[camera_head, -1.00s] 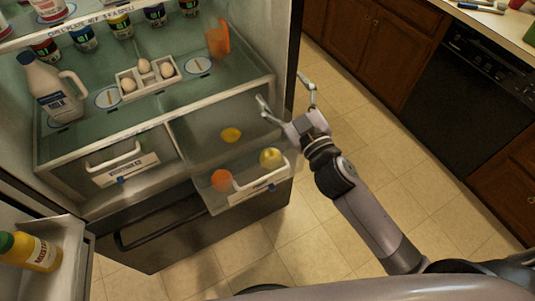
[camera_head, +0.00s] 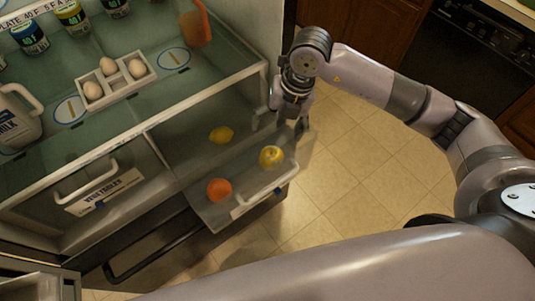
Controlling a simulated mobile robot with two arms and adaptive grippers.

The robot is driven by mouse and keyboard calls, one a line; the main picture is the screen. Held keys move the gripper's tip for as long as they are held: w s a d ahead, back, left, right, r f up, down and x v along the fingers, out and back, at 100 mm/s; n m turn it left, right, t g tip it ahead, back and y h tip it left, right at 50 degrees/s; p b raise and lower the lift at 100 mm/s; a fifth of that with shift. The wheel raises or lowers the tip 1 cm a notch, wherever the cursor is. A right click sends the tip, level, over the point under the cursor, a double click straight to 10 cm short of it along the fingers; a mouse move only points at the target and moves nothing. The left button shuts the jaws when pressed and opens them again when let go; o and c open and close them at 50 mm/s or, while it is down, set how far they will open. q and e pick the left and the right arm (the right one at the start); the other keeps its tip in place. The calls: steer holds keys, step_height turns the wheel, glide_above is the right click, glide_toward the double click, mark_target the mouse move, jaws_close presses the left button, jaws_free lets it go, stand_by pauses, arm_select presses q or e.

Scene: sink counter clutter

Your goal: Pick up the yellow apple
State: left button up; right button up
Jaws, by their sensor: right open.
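The yellow apple (camera_head: 271,156) lies in the open right-hand fridge drawer (camera_head: 242,212), near its front right corner. An orange (camera_head: 219,189) lies to its left and nearer the drawer front, and a lemon (camera_head: 221,135) lies farther back. My right gripper (camera_head: 289,122) points down beside the drawer's right edge, a little right of and beyond the apple. It is open, holds nothing visible and is apart from the apple. Its fingers are partly hidden by its own body. My left gripper is not in view.
The glass shelf above the drawer holds an egg tray (camera_head: 117,84), a milk jug (camera_head: 17,117) and an orange pitcher (camera_head: 196,27). The vegetable drawer (camera_head: 104,192) is at left. The tiled floor (camera_head: 345,185) to the right is clear.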

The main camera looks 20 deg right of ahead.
mark_target(273, 152)
steer(key=x, duration=0.2)
steer(key=d+x, duration=0.1)
steer(key=x, duration=0.2)
steer(key=p+x, duration=0.1)
steer(key=x, duration=0.2)
steer(key=shift+s+d+f, duration=0.3)
steer(key=shift+d+f, duration=0.05)
steer(key=p+x, duration=0.1)
steer(key=x, duration=0.5)
steer(key=shift+a+f, duration=0.1)
steer(key=shift+f, duration=0.25)
steer(key=c, duration=1.4)
